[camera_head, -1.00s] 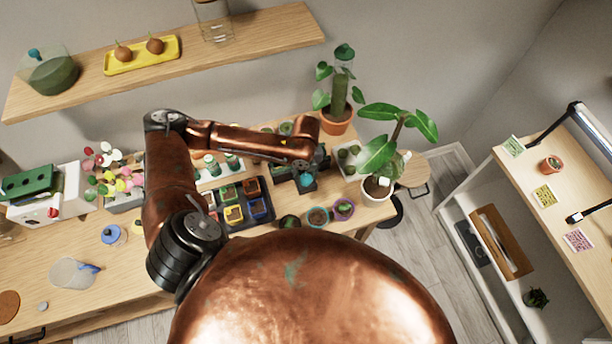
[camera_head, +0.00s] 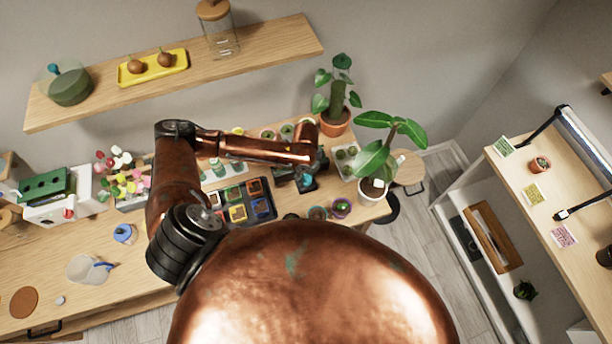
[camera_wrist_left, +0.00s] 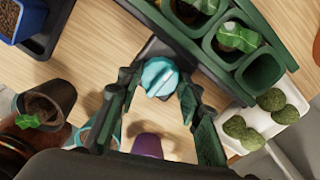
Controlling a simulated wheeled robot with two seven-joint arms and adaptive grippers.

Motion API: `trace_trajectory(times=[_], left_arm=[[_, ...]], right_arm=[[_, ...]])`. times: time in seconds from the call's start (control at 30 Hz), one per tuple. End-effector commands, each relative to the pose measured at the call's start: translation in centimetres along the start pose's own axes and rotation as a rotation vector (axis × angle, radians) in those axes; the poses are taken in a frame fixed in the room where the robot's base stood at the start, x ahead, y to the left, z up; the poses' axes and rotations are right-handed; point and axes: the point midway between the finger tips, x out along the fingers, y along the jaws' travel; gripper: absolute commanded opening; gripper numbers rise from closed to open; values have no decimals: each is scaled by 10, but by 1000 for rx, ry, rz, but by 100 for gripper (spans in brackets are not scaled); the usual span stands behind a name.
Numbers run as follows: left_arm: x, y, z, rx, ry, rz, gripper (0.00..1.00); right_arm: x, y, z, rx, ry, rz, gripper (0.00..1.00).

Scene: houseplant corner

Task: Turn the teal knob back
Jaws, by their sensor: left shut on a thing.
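The teal knob (camera_wrist_left: 160,77) sits on a small dark base at the edge of a dark green tray (camera_wrist_left: 205,55) in the left wrist view. My left gripper (camera_wrist_left: 160,90) has one finger on each side of the knob and is shut on it. My right gripper is not in view.
A white tray with round cacti (camera_wrist_left: 264,115) lies close to my gripper's right. A dark pot with a seedling (camera_wrist_left: 45,104) and a purple pot (camera_wrist_left: 148,145) stand near. Leafy plants (camera_head: 378,160) stand right of my arm. A seedling tray (camera_head: 240,205) lies left.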

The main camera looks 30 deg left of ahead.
Motion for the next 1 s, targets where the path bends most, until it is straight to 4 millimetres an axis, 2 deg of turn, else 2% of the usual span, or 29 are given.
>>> trace_trajectory(times=[0.07,0.1,0.37,0.63,0.73,0.87,1.0], left_arm=[[0,0,1,-1,-2,1,9],[0,0,1,-1,-2,1,34],[0,0,0,1,-1,1,52],[-1,0,0,2,0,0,52],[-7,-1,0,2,0,-2,52],[-26,-1,1,3,-2,-3,52],[-56,-1,1,2,-1,-4,52]], right_arm=[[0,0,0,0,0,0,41],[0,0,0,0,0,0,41],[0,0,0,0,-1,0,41],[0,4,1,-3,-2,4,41],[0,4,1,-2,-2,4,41],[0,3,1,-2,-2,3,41],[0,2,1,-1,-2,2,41]])
